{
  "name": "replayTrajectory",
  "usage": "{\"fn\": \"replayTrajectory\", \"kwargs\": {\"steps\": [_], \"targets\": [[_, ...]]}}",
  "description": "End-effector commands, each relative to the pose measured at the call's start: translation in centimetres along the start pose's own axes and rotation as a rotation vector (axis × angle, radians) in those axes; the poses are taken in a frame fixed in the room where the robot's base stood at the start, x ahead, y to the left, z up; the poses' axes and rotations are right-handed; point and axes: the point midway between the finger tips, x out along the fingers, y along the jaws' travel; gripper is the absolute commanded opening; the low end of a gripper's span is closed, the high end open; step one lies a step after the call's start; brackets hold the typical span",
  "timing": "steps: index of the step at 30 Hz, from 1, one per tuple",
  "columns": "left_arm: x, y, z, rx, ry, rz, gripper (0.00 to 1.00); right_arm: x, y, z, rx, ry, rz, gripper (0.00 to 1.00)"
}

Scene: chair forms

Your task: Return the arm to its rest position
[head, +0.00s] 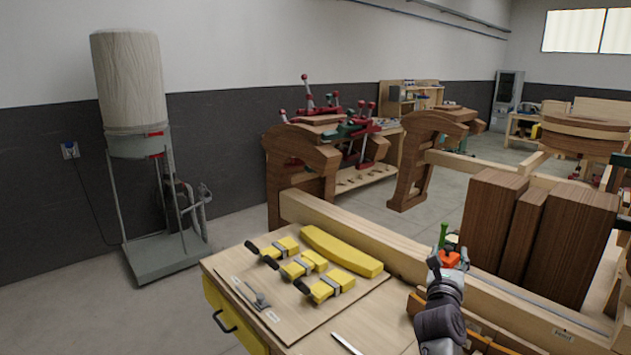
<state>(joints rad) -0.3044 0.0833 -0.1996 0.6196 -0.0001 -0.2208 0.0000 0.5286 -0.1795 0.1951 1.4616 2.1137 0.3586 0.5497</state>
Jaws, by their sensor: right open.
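My right arm reaches up from the bottom edge, right of centre in the head view. Its gripper (447,258) is open, over the light wooden beam beside the dark brown wooden blocks (570,240). A small orange and green item (444,234) shows right at the fingertips; I cannot tell whether the gripper touches it. My left arm and gripper are not in view.
Curved wooden forms (300,155) stand behind. A dust collector (130,90) stands left on open floor.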

Motion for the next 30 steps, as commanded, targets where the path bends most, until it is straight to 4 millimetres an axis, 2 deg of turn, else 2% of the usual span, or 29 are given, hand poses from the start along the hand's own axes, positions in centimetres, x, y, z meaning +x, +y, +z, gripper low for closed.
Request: {"fn": "replayTrajectory", "kwargs": {"steps": [5, 10, 14, 17, 20, 23, 24, 26, 27, 30], "targets": [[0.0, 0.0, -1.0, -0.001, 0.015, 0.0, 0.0, -1.7, -0.4, 1.0, -0.176, -0.116, 0.02, 0.53], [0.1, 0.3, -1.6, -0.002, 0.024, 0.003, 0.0, -4.7, 0.3, 2.4, -0.432, -0.278, 0.074, 0.53], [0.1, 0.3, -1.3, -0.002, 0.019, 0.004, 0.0, -8.5, 2.2, 2.9, -0.703, -0.432, 0.156, 0.53], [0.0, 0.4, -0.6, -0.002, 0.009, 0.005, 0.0, -12.7, 4.5, 2.2, -0.96, -0.566, 0.258, 0.53], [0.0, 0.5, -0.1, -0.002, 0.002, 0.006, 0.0, -18.1, 7.1, -0.2, -1.26, -0.711, 0.41, 0.53], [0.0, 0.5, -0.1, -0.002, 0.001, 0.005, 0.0, -24.2, 9.0, -4.3, -1.573, -0.847, 0.611, 0.53], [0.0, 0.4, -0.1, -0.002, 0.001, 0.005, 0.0, -26.6, 9.2, -6.2, -1.689, -0.892, 0.699, 0.53], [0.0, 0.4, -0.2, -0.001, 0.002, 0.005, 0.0, -30.1, 9.1, -9.2, -1.853, -0.951, 0.841, 0.53], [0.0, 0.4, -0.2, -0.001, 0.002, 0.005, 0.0, -32.3, 8.5, -11.1, -1.952, -0.982, 0.936, 0.53], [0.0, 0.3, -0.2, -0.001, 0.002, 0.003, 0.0, -36.7, 6.4, -14.9, -2.15, -1.031, 1.158, 0.53]]}}
